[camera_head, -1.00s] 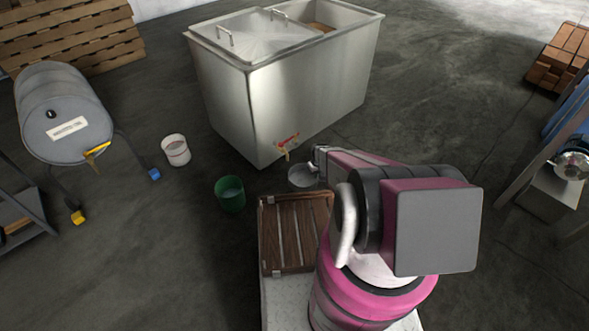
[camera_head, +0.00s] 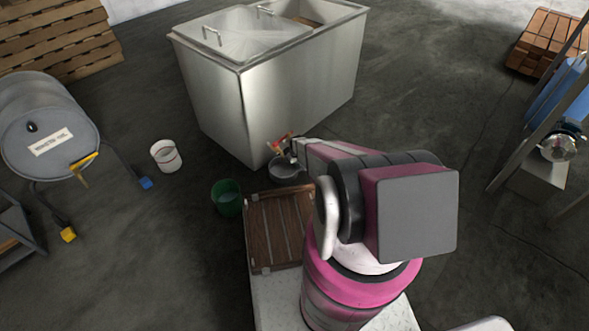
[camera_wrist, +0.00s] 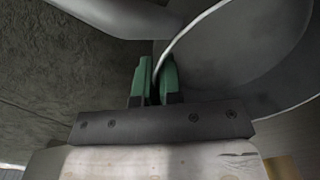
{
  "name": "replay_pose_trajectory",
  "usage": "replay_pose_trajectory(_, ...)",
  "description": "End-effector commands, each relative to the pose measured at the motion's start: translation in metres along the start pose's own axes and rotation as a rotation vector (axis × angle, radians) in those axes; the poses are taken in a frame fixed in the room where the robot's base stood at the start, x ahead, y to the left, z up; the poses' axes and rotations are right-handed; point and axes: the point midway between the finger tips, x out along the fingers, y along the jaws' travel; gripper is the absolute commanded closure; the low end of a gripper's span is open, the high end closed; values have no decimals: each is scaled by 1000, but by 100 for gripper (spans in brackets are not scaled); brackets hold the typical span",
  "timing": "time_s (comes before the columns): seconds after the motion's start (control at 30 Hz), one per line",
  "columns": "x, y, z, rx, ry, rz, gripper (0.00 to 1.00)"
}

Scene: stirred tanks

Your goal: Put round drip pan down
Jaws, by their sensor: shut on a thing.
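The round drip pan (camera_head: 287,171) is a shallow grey metal dish. In the head view it is held in front of the steel tank, close to the tank's red-handled tap (camera_head: 280,143). My gripper (camera_head: 297,160) is at the pan's right side. In the wrist view the green fingertips of my gripper (camera_wrist: 153,82) are shut on the rim of the drip pan (camera_wrist: 245,50), whose inside fills the upper right. Whether the pan touches the floor cannot be told.
The steel tank (camera_head: 290,90) stands just behind the pan. A green bucket (camera_head: 227,198) and a white bucket (camera_head: 166,156) stand on the floor to the left. A brown slatted tray (camera_head: 280,228) lies in front, on my base. A drum (camera_head: 45,125) is at far left.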

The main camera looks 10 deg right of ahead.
Motion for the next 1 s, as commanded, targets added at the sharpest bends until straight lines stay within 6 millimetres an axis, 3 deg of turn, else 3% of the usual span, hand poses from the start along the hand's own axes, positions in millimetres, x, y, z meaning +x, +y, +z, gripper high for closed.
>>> replay_pose_trajectory(0.17,27,6,-3,0,0,0,100)
replay_pose_trajectory(0.57,30,7,-2,-1,0,0,100)
replay_pose_trajectory(0.6,30,6,-2,-1,0,0,84)
replay_pose_trajectory(0.67,30,6,-2,-1,0,0,69)
replay_pose_trajectory(1.0,28,6,-2,-1,0,0,69)
